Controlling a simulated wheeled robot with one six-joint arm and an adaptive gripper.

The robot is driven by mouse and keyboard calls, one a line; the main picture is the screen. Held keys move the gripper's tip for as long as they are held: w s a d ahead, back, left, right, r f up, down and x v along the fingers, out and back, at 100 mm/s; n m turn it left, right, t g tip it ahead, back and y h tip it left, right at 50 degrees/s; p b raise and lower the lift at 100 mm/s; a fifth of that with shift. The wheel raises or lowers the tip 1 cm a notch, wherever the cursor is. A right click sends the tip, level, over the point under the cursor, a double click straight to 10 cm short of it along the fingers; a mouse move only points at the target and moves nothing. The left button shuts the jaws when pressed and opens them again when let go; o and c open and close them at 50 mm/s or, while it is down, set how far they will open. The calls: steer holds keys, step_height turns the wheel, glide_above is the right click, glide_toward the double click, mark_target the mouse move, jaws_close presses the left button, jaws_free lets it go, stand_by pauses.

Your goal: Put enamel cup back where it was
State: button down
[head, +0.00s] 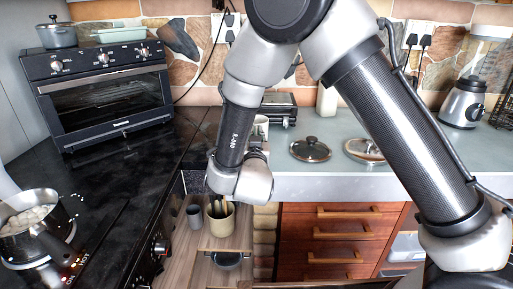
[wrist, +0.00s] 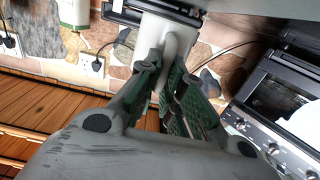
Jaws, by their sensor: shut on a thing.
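The enamel cup (wrist: 171,34) is white. In the wrist view it sits between the fingertips of my gripper (wrist: 165,75), which is shut on it; the fingers cover part of it. In the head view a pale piece of the cup (head: 261,125) shows just beyond my wrist, near the left end of the grey counter. My arm hides the rest of it and the fingers there. I cannot tell whether the cup touches the counter.
A dark grill (head: 279,108) stands just behind the cup. Two lids, a nearer one (head: 310,149) and another (head: 364,150), lie on the grey counter (head: 330,185). A toaster oven (head: 112,95) and a pot (head: 35,220) stand left. A utensil holder (head: 220,220) is below.

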steer(key=shift+f, duration=1.9)
steer(key=c, duration=1.6)
jaws_free()
steer(key=shift+f, duration=0.15)
steer(key=shift+o, duration=0.2)
steer(key=shift+s, duration=0.2)
steer(key=s, duration=1.1)
steer(key=shift+s+a+r, duration=0.2)
steer(key=shift+s, duration=0.15)
steer(key=shift+w, duration=0.1)
